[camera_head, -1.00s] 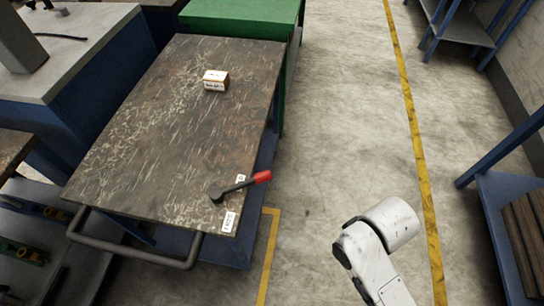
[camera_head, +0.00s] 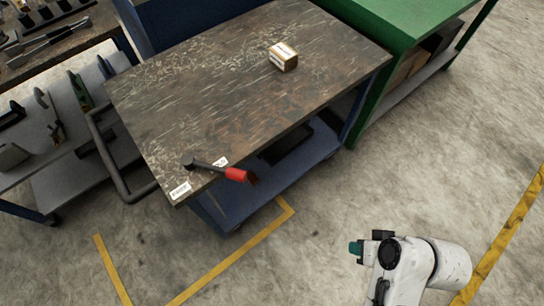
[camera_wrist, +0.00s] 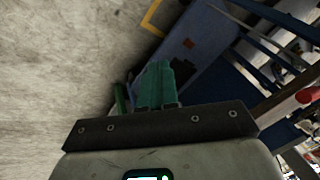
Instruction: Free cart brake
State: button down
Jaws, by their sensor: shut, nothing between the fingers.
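The cart (camera_head: 215,100) has a scratched dark top and a blue frame. The brake lever is a black bar (camera_head: 206,165) with a red grip (camera_head: 237,174), at the top's near corner; the grip sticks out past the edge. Two white labels lie by it, one (camera_head: 180,190) at the corner and one (camera_head: 221,162) beside the bar. Their text is unreadable. My gripper (camera_head: 356,247) is right of the cart, apart from the lever, over the floor. In the wrist view its teal fingers (camera_wrist: 155,85) are together and empty. A red piece (camera_wrist: 306,95) shows at the right edge there, possibly the grip.
A small box (camera_head: 283,57) sits on the cart top. The cart's push handle (camera_head: 115,160) is at its left end. A green bench (camera_head: 400,25) stands behind right, and grey shelving (camera_head: 80,170) with tools at left. Floor (camera_head: 300,260) between my arm and the cart is clear.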

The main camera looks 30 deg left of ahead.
aim_at(217, 170)
jog(key=w+a+r+n+g+y+b, duration=0.1)
jog(key=w+a+r+n+g+b, duration=0.2)
jog(key=a, duration=0.5)
jog(key=w+a+r+n+g+b, duration=0.1)
jog(key=w+a+r+n, duration=0.1)
jog(key=w+a+n, duration=0.5)
jog(key=a+r+n+g+y+b, duration=0.1)
jog(key=a+r+n+g, duration=0.15)
jog(key=a, duration=0.75)
jog(key=w+a+r+n+g+h+b, duration=0.1)
jog(key=a+r+n+h+b, duration=0.1)
jog(key=r, duration=0.4)
jog(key=shift+a+r+n+g+h+b, duration=0.2)
jog(key=shift+a+n+g+h+b, duration=0.3)
jog(key=shift+a+n, duration=0.85)
jog(key=x, duration=1)
jog(key=shift+w+a, duration=0.15)
